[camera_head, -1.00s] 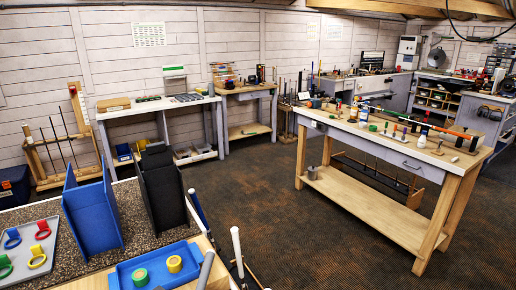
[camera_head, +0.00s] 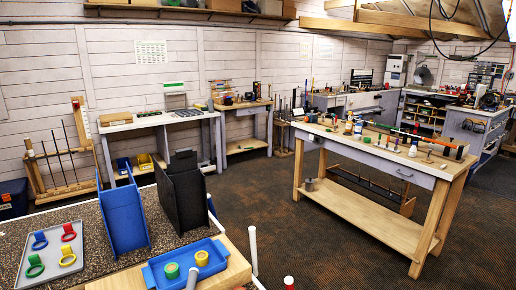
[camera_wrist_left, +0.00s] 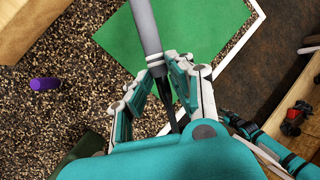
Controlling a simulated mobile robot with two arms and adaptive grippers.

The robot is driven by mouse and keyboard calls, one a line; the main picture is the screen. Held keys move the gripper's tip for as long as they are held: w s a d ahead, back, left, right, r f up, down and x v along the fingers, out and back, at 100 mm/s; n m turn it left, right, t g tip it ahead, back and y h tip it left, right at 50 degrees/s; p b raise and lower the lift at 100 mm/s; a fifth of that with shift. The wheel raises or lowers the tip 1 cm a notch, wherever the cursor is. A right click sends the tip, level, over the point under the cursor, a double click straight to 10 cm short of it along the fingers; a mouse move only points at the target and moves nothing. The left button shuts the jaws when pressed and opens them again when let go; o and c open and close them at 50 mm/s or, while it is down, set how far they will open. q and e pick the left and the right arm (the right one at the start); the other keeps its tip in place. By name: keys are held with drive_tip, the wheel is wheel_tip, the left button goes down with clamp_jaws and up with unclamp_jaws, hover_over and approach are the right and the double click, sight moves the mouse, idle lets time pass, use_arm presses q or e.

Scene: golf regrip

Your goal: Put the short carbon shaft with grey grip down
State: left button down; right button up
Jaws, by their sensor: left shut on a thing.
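In the left wrist view, the short carbon shaft's grey grip (camera_wrist_left: 146,25) runs up out of the top of the picture. Its dark shaft (camera_wrist_left: 172,118) passes down between the fingers of my left gripper (camera_wrist_left: 163,78). The gripper is shut on it near the lower end of the grip. A green mat (camera_wrist_left: 190,35) with a white border lies on the speckled surface behind the grip. A grey rod end (camera_head: 192,280) shows at the bottom of the head view, over the blue tray; I cannot tell surely whether it is this grip.
A purple object (camera_wrist_left: 45,84) lies left of the mat. A wooden workbench (camera_head: 370,215) stands right, with open floor between.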

use_arm(q)
drive_tip(key=shift+w+d+n, duration=0.35)
drive_tip(key=shift+n, duration=0.15)
drive_tip(key=n, duration=0.1)
drive_tip(key=n+y, duration=0.2)
drive_tip(key=shift+s+a+r+n+t, duration=0.2)
drive_tip(key=shift+s+r+n+t, duration=0.2)
drive_tip(key=n+y, duration=0.1)
drive_tip(key=n, duration=0.1)
drive_tip(key=n+y, duration=0.1)
drive_tip(key=n, duration=0.1)
drive_tip(key=shift+r+n+y, duration=0.3)
drive_tip(key=shift+r+n, duration=0.1)
drive_tip(key=r+n+g+y, duration=0.1)
drive_tip(key=n+g, duration=0.2)
drive_tip(key=n, duration=0.5)
drive_tip(key=s+r+n+g, duration=0.1)
drive_tip(key=n+g, duration=0.2)
drive_tip(key=n, duration=0.5)
drive_tip(key=s+a+r+n+g+y, duration=0.1)
drive_tip(key=r+n+g, duration=0.1)
drive_tip(key=n, duration=0.6)
drive_tip(key=shift+s+a+r+g+y, duration=0.1)
drive_tip(key=shift+g+y, duration=0.2)
drive_tip(key=shift+g, duration=0.5)
drive_tip(key=shift+a, duration=0.15)
